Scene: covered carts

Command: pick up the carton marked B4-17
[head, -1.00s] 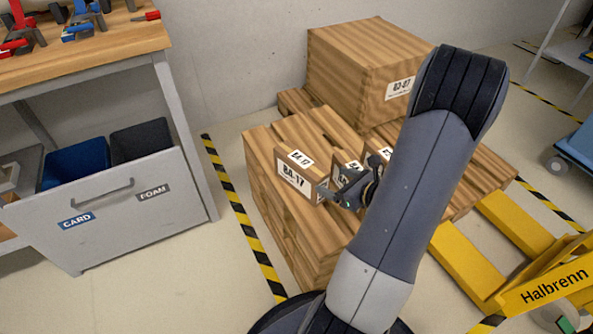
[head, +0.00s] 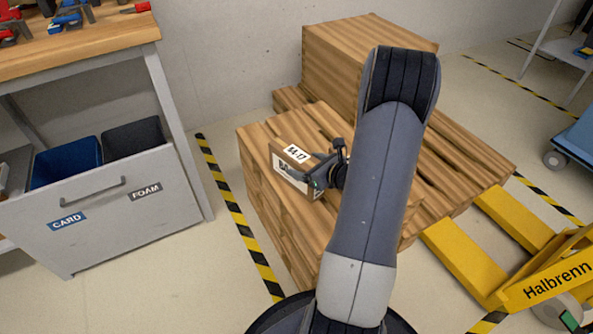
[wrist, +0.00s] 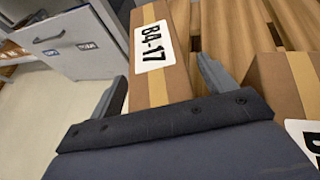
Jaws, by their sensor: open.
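The carton marked B4-17 (head: 284,160) is a small brown box with white labels, on the near left part of the stacked wooden pallets (head: 263,190). My gripper (head: 322,169) is at its right side in the head view, partly covering its front label. In the wrist view the carton (wrist: 158,85) lies between the two spread fingers of my gripper (wrist: 165,82), and its top label reads B4-17. The fingers are open, one on each side of it. I cannot tell whether either touches it.
Another labelled carton (wrist: 272,92) stands close to the right in the wrist view; my arm hides it in the head view. A large wooden crate (head: 335,65) stands behind. A workbench (head: 90,50) with bins is left, a yellow pallet truck (head: 470,255) right.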

